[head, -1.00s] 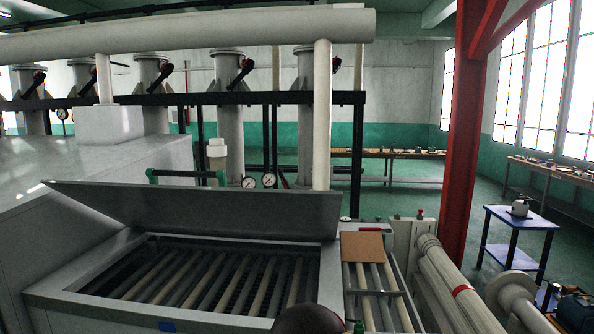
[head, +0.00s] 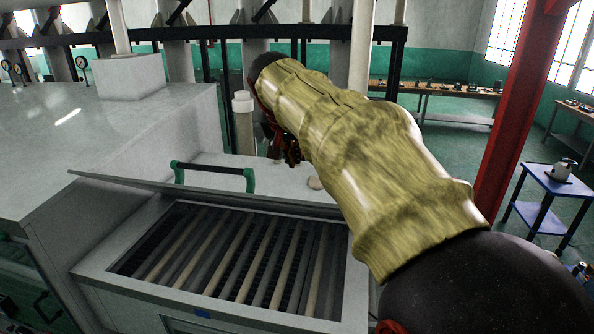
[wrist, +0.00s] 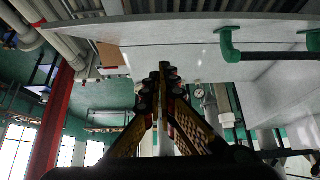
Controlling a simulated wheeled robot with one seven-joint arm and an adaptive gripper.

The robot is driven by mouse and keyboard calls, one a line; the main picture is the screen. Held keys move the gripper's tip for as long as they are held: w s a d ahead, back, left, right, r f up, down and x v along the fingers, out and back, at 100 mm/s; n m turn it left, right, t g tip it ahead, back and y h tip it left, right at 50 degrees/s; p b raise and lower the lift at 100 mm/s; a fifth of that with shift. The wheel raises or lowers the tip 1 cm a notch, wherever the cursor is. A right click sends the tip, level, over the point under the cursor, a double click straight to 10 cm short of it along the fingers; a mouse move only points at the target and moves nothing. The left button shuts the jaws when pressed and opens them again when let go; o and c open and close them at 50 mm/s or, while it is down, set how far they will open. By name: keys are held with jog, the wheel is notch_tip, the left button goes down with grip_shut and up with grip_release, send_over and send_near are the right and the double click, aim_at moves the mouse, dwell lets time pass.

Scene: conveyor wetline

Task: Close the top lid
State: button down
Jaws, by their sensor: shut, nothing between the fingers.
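The top lid (head: 205,192) is a grey metal panel, still raised at a tilt behind the open bay of the grey machine. In the head view it shows as a thin slanted strip. A green-ended bar handle (head: 212,171) stands just behind its edge and also shows in the wrist view (wrist: 270,55). My gripper (head: 291,157) is beyond the lid, right of the handle, partly hidden by my arm. In the wrist view, the fingers (wrist: 163,72) are together and empty, in front of a pale grey surface. I cannot tell whether they touch it.
The open bay (head: 230,260) holds several parallel rollers. A pale upright pipe (head: 243,120) stands close to my gripper's left. Pipes and a black rail run behind. A red column (head: 520,120) and a blue table (head: 550,185) stand at the right.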

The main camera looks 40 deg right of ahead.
jog(key=p+x, duration=0.2)
jog(key=x, duration=0.7)
jog(key=shift+d+f, duration=0.1)
jog(key=shift+d, duration=0.05)
jog(key=f, duration=0.1)
jog(key=s+a+f, duration=0.1)
jog(key=shift+a+f+p, duration=0.2)
jog(key=shift+f+p, duration=0.1)
jog(key=shift+p, duration=0.05)
jog(key=shift+s+a+f, duration=0.2)
jog(key=shift+a+f, duration=0.1)
jog(key=shift+f, duration=0.05)
jog(key=shift+w+d+f, duration=0.1)
jog(key=shift+f, duration=0.05)
jog(key=shift+f, duration=0.1)
